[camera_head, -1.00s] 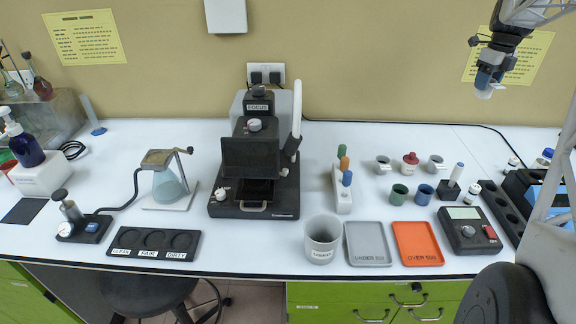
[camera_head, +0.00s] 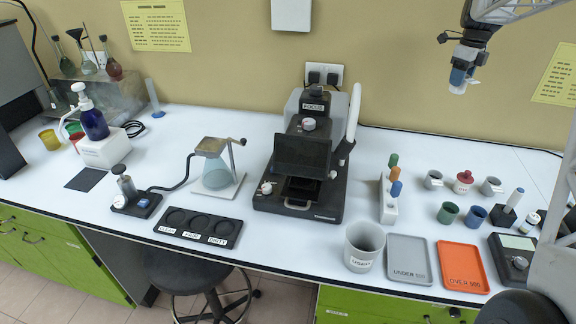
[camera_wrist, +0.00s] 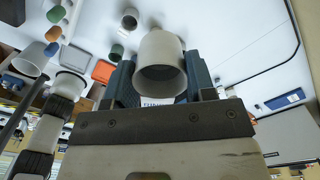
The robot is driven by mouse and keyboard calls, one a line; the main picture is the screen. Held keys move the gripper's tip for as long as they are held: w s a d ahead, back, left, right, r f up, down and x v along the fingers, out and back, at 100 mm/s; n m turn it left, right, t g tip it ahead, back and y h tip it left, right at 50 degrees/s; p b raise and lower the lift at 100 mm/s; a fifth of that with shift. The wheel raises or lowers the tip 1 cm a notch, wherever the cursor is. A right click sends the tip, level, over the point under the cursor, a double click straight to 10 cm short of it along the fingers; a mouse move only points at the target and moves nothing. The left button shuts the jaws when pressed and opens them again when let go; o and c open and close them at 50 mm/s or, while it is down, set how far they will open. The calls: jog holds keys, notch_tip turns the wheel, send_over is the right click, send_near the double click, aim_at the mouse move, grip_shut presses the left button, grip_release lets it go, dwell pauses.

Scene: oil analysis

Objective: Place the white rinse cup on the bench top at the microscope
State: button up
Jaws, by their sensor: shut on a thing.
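My gripper (camera_head: 462,75) is high above the right part of the bench, near the back wall. It is shut on the white rinse cup (camera_head: 457,89), which shows as a small pale shape below the fingers. In the wrist view the white cup (camera_wrist: 160,47) sits between the two dark blue-grey fingers of my gripper (camera_wrist: 161,78), with its round opening toward the camera. The black microscope (camera_head: 303,160) stands at the middle of the bench top (camera_head: 262,130), left of and below my gripper.
Right of the microscope stand a pen rack (camera_head: 390,200), a waste cup (camera_head: 364,245), a grey tray (camera_head: 409,262), an orange tray (camera_head: 463,268) and several small cups. A black three-well tray (camera_head: 199,225) and a flask stand (camera_head: 218,165) are to its left.

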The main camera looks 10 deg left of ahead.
jog(key=w+a+n, duration=0.2)
jog(key=a+n, duration=0.1)
jog(key=a, duration=1.5)
jog(key=s+a+n, duration=0.3)
jog(key=s+a, duration=0.1)
jog(key=a, duration=1.1)
jog(key=s+a+n, duration=0.2)
jog(key=s+a, duration=0.2)
jog(key=a, duration=1.2)
jog(key=s+a+n, duration=0.3)
jog(key=a, duration=1.2)
notch_tip(320, 180, down, 18)
jog(key=shift+s+a, duration=0.2)
jog(key=shift+a, duration=0.05)
jog(key=shift+f, duration=0.15)
jog(key=shift+f, duration=2.4)
jog(key=shift+f, duration=0.1)
jog(key=shift+f, duration=2.4)
